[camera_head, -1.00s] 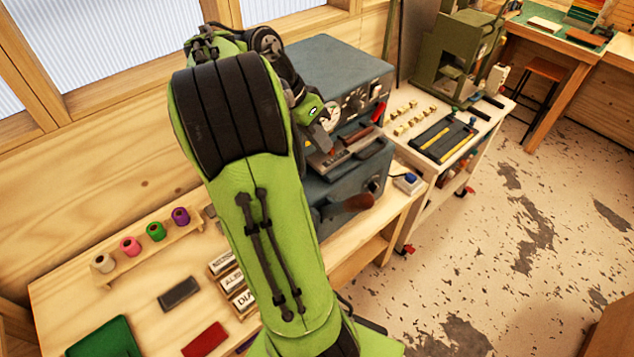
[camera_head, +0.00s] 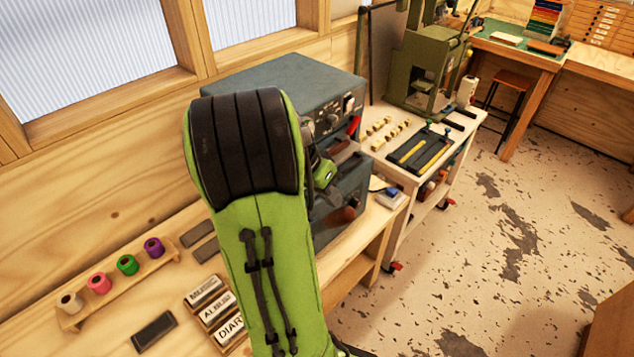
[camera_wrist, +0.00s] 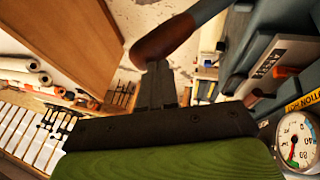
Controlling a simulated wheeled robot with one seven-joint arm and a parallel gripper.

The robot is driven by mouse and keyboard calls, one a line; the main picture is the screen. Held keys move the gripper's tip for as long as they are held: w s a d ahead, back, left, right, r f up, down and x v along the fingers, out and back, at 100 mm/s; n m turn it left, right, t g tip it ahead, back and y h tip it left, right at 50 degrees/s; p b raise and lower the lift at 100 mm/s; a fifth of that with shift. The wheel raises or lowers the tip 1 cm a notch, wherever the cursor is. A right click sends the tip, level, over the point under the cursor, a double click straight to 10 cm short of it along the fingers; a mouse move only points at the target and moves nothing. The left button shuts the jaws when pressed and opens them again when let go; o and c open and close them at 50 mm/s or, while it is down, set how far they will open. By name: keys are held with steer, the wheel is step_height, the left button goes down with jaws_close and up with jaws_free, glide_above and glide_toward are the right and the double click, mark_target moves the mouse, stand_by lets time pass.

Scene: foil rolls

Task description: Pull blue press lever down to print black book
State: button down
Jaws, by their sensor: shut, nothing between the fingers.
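The blue-grey press (camera_head: 285,80) stands on the wooden bench behind my arm, which covers much of its front. A lever with a brown grip (camera_head: 342,216) sticks out low at its front. In the wrist view, a brown handle (camera_wrist: 163,42) on a blue-grey shaft (camera_wrist: 210,8) lies just past the fingertips of my gripper (camera_wrist: 157,70). My gripper is shut and empty; whether it touches the handle is unclear. I cannot make out the black book.
A red-handled lever (camera_head: 354,126) is higher on the press. A round gauge (camera_wrist: 298,140) is close at the wrist view's right. Foil rolls (camera_head: 127,265) stand on a rack at left, near labelled type blocks (camera_head: 213,312). A side table holds a black tray (camera_head: 422,152). Floor at right is open.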

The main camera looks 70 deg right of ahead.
steer(key=shift+s+f, duration=0.2)
steer(key=shift+s, duration=0.1)
steer(key=shift+w, duration=0.1)
steer(key=shift+a, duration=0.1)
